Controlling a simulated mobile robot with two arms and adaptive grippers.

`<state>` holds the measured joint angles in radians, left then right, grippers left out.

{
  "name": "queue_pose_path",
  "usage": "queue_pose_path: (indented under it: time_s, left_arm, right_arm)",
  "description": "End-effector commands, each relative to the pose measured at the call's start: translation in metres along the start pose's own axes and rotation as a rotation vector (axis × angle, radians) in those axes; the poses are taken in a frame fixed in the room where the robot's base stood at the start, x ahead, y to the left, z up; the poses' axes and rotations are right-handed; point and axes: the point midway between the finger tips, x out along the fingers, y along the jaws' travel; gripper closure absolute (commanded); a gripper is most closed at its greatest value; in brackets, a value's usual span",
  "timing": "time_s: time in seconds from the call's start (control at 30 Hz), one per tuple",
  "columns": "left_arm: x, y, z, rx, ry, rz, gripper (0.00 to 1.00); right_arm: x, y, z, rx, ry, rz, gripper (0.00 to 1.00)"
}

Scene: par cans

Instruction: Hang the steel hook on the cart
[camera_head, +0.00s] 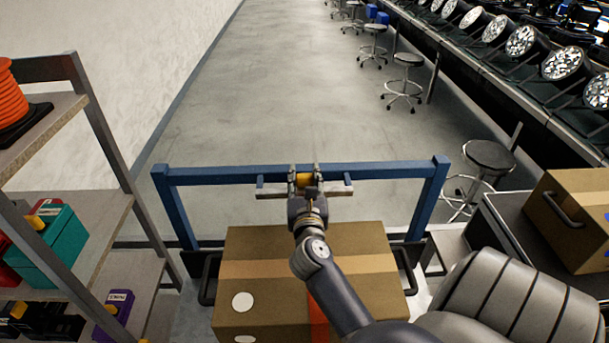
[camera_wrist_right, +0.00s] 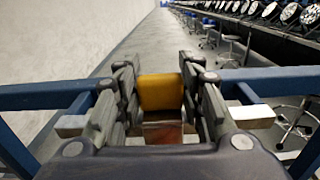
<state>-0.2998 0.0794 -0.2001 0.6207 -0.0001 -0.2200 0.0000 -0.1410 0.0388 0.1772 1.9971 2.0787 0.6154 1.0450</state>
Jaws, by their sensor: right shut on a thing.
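The steel hook shows as a grey crossbar (camera_head: 272,191) with a yellow middle part (camera_head: 304,180). My right gripper (camera_head: 304,172) is shut on its yellow part. In the right wrist view the yellow part (camera_wrist_right: 160,92) sits between my fingers, and a grey bar end (camera_wrist_right: 250,117) shows on the right. The cart has a blue frame with a top rail (camera_head: 390,169). The hook is at the middle of this rail, on its near side. I cannot tell whether the hook rests on the rail. My left gripper is not in view.
A cardboard box (camera_head: 250,255) stands below the rail, under my right arm. A shelf (camera_head: 85,225) with an orange spool (camera_head: 10,100) and colored cases is on the left. Another box (camera_head: 560,215) and a stool (camera_head: 489,156) are on the right. The floor beyond is open.

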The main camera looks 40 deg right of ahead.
Motion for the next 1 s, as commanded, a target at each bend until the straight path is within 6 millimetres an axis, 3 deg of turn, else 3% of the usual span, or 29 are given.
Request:
queue_pose_path:
  time_s: [0.13, 0.17, 0.27, 0.67, 1.0]
  left_arm:
    - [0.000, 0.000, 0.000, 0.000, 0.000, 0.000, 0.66]
    - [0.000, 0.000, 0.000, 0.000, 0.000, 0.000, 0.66]
    - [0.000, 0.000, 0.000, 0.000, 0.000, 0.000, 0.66]
    - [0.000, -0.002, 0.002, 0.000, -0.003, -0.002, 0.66]
    - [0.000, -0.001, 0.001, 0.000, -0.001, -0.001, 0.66]
  right_arm:
    - [0.000, 0.000, 0.001, 0.000, -0.001, 0.000, 1.00]
    - [0.000, 0.000, 0.001, 0.000, -0.001, 0.000, 0.63]
    - [0.000, 0.000, 0.001, 0.000, -0.001, 0.000, 0.41]
    - [-0.005, 0.001, -0.001, 0.000, 0.002, 0.001, 0.41]
    - [-0.059, 0.000, -0.001, 0.002, 0.003, 0.001, 0.41]
